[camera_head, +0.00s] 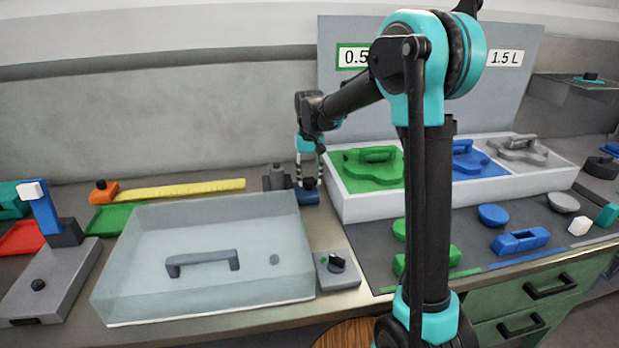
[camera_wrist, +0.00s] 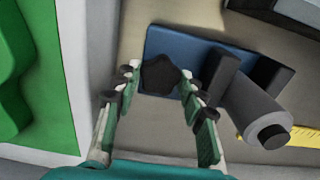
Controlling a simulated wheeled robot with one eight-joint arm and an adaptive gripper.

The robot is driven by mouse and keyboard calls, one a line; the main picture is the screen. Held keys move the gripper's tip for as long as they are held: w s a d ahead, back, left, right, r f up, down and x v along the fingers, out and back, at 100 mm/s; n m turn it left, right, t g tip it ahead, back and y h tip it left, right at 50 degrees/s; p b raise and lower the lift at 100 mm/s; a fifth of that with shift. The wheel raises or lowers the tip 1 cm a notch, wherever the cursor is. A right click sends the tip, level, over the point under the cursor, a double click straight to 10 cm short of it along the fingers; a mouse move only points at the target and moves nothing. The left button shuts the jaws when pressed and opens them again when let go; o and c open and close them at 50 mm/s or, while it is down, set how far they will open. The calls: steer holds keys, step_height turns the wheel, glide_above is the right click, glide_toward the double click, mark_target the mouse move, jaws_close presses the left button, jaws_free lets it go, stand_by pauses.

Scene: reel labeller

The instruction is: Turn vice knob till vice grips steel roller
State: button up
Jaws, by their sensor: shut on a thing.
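The vice has a blue base (camera_wrist: 178,42), which also shows in the head view (camera_head: 307,197) at the back of the bench. Its black star-shaped vice knob (camera_wrist: 160,74) sits between my fingers. My gripper (camera_wrist: 163,88) is shut on the knob; in the head view my gripper (camera_head: 310,176) points down over the vice. The grey steel roller (camera_wrist: 256,108), with a dark end pin, sits at the two black vice jaws (camera_wrist: 219,73). The roller also shows in the head view (camera_head: 278,178). I cannot tell whether both jaws touch it.
A white tray (camera_head: 355,208) with green, blue and grey shapes stands close right of the vice. A clear cover (camera_head: 205,285) with a handle is in front. A yellow ruler (camera_head: 180,190) lies to the left. A small box with a black switch (camera_head: 337,264) stands nearer the front.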

mark_target(309, 180)
steer(key=shift+m, duration=0.7)
steer(key=o, duration=1.2)
steer(key=shift+c, duration=0.2)
step_height(309, 180, up, 12)
